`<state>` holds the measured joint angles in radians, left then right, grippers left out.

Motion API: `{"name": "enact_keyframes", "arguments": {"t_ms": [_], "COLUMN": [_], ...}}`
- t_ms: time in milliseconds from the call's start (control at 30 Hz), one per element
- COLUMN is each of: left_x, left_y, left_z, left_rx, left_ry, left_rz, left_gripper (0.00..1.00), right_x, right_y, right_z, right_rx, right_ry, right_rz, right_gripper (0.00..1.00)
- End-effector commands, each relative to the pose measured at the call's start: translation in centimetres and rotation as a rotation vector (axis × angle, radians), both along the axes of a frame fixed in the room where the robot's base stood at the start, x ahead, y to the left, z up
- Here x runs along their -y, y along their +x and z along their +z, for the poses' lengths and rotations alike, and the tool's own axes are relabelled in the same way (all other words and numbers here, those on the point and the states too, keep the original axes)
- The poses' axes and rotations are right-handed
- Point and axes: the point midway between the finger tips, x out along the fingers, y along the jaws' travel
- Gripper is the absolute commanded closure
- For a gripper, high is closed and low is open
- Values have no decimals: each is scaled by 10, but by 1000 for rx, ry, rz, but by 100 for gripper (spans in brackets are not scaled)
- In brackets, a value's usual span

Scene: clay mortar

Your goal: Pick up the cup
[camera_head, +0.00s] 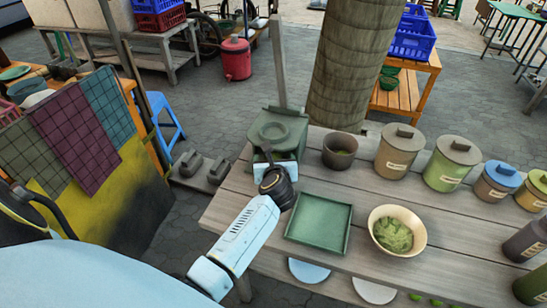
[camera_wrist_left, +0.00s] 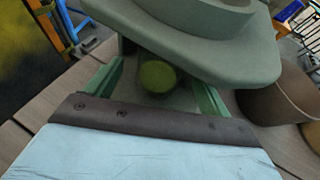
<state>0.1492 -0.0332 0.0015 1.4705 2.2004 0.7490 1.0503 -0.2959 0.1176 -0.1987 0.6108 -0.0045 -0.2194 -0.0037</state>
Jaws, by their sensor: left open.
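In the left wrist view, part of a brown vessel (camera_wrist_left: 280,100) shows at the right edge. My left gripper (camera_head: 279,158) is at the front of the stand. In the left wrist view my left gripper (camera_wrist_left: 157,88) is open under the stand's overhanging plate (camera_wrist_left: 210,45). A round green thing (camera_wrist_left: 157,76) sits between and beyond its fingers; I cannot tell whether it is a cup. My right gripper is not in view.
A green square tray (camera_head: 320,223) lies right of my left wrist. A cream bowl (camera_head: 397,231) with green contents is beside it. Lidded jars (camera_head: 398,152) line the table's back right. A tall post (camera_head: 350,65) stands behind the table.

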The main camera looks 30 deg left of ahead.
Motion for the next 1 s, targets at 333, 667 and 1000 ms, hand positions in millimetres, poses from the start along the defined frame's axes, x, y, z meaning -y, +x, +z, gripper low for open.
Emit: {"name": "enact_keyframes", "arguments": {"t_ms": [333,667,1000], "left_x": [-11,-11,-11], "left_y": [16,16,16], "left_z": [-9,-8,-8], "left_rx": [-1,0,1], "left_ry": [-1,0,1], "left_rz": [-1,-1,-1], "left_gripper": [18,50,67], "right_x": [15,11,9], "right_y": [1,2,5], "right_z": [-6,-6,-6], "right_rx": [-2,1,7], "right_ry": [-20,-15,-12], "right_rz": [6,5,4], "right_gripper": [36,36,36]}}
